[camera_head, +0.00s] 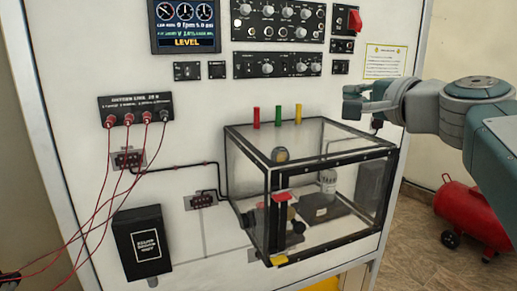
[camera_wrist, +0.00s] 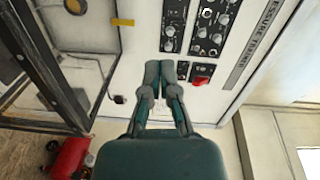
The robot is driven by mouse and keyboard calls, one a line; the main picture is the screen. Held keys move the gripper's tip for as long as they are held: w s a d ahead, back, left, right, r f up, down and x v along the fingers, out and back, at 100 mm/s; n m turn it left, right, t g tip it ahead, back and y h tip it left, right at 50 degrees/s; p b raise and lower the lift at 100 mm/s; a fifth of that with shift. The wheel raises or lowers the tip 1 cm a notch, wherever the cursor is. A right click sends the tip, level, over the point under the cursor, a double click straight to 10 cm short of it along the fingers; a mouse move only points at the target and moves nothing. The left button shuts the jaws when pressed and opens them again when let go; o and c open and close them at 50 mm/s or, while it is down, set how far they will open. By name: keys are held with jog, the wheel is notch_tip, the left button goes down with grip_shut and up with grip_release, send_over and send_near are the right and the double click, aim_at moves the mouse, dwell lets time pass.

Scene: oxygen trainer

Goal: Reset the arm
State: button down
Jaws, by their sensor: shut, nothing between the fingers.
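My gripper (camera_head: 354,102) is at the upper right in the head view, in front of the white panel and to the right above the clear box. In the wrist view my gripper (camera_wrist: 166,75) points toward the panel. Its two fingers lie close together with nothing between them. My arm reaches in from the right edge of the head view, bent, and does not touch the panel as far as I can tell.
The clear box (camera_head: 322,141) with a black frame juts out from the white panel (camera_head: 80,60). Red cables (camera_head: 100,205) hang at the left. A red switch (camera_head: 355,21) sits at the upper right. A red tank (camera_head: 472,212) stands on the floor at the right.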

jog(key=s+f+n+g+h, duration=0.2)
jog(key=s+f, duration=0.5)
jog(key=f, duration=0.5)
jog(key=s+f+n+g+h, duration=0.2)
jog(key=s+f+n+g, duration=0.3)
jog(key=f, duration=0.6)
jog(key=s+f+n+g+h, duration=0.3)
jog(key=s+f, duration=0.6)
jog(key=f, duration=0.3)
jog(key=shift+s+a+f+n, duration=0.25)
jog(key=shift+f+n, duration=0.1)
jog(key=shift+n, duration=0.55)
